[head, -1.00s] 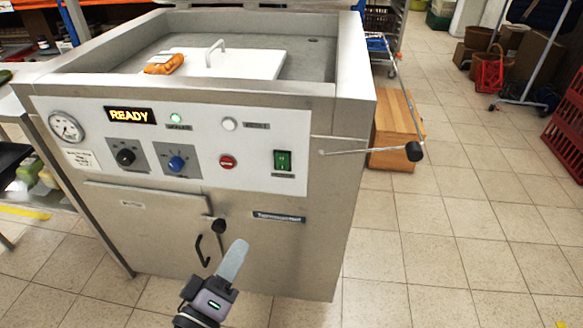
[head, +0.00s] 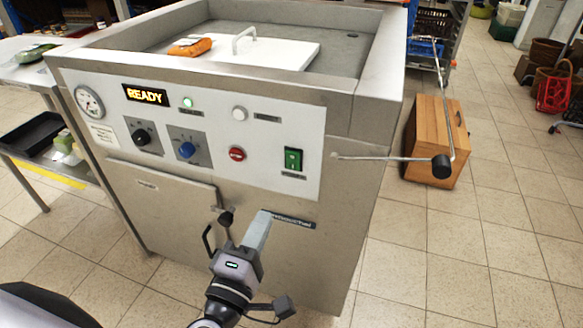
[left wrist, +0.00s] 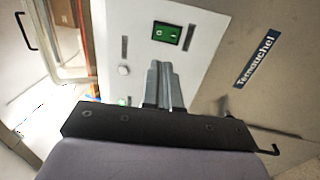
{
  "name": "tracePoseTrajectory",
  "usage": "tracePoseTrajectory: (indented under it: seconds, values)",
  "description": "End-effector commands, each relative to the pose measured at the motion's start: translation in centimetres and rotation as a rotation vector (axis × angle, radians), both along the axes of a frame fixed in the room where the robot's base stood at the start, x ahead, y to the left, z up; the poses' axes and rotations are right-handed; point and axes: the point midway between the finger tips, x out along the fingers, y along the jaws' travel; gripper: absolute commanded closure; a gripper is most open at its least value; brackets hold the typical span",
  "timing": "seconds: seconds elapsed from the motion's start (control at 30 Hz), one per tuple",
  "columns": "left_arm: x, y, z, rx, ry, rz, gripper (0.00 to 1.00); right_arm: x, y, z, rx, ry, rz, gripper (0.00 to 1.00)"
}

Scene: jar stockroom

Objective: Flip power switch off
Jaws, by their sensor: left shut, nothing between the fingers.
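The green power switch (head: 293,158) sits at the right of the machine's white control panel (head: 262,148). In the left wrist view the switch (left wrist: 167,33) shows beyond my fingertips. My left gripper (head: 262,217) is shut and empty, in front of the machine, below and left of the switch in the head view and apart from it. In the left wrist view its closed fingers (left wrist: 162,70) point toward the panel just under the switch. The display (head: 145,95) reads READY and a green lamp (head: 188,102) is lit. My right gripper is not in view.
A long lever with a black knob (head: 441,165) sticks out at the machine's right side. A wooden box (head: 437,140) stands on the floor behind it. A black door handle (head: 208,240) is close to my left gripper.

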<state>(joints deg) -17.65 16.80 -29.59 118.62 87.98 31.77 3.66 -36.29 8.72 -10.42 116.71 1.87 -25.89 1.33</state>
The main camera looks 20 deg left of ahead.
Motion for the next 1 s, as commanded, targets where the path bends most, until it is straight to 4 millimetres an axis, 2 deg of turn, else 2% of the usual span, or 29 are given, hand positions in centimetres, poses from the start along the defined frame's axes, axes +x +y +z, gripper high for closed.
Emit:
tracePoseTrajectory:
  seconds: [0.37,0.57,1.0]
  values:
    - [0.7,0.0,0.2,0.003,-0.002,0.0,1.0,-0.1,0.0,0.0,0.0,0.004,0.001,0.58]
    - [3.3,-0.1,0.7,0.002,-0.004,0.0,1.0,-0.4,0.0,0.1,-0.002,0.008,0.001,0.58]
    - [10.6,-0.4,1.6,0.003,-0.003,0.0,1.0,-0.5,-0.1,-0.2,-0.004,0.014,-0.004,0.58]
